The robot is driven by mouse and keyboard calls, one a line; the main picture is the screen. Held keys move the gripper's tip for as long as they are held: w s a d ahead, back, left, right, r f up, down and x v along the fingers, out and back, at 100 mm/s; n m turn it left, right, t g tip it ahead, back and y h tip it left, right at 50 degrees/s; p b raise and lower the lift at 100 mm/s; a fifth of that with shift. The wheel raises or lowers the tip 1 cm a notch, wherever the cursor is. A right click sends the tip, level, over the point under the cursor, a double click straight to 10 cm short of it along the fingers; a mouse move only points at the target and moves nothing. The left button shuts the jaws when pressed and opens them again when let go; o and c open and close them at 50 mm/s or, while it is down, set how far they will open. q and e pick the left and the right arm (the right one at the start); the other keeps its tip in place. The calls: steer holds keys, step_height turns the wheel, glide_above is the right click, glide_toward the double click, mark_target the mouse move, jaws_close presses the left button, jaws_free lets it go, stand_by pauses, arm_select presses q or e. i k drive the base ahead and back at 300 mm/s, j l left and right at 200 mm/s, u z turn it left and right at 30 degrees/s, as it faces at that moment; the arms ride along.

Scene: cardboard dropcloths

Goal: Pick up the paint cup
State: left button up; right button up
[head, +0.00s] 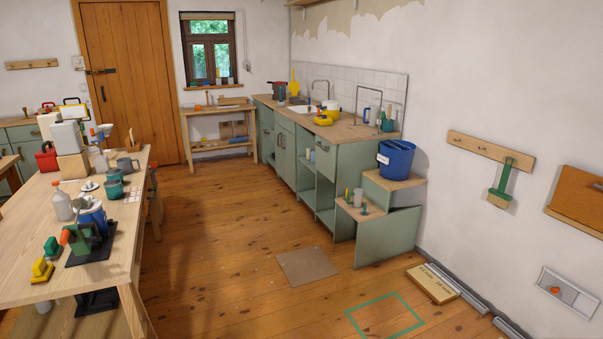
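I cannot tell for sure which vessel is the paint cup. A green cup (113,190) stands on the wooden workbench at the left, with another green vessel right behind it. A grey mug-like vessel (128,166) stands farther back on the same bench. A small pale cup (358,197) stands on the low step by the green cabinets. Neither of my grippers is in view.
The workbench (30,287) is crowded with bottles, a blue container (93,215) and tools. A flat cardboard piece (306,265) and a green taped outline (385,316) lie on the floor. A blue bucket (396,160) stands on the stepped cabinet.

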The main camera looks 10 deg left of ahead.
mark_target(126, 165)
steer(key=i+u, duration=0.2)
steer(key=i, duration=0.3)
steer(key=i+u, duration=0.25)
steer(key=i, duration=0.25)
steer(key=i+l+u, duration=0.2)
steer(key=i, duration=0.25)
steer(key=i+l+u, duration=0.2)
steer(key=i, duration=0.3)
steer(key=i+l+u, duration=0.25)
steer(key=i, duration=0.25)
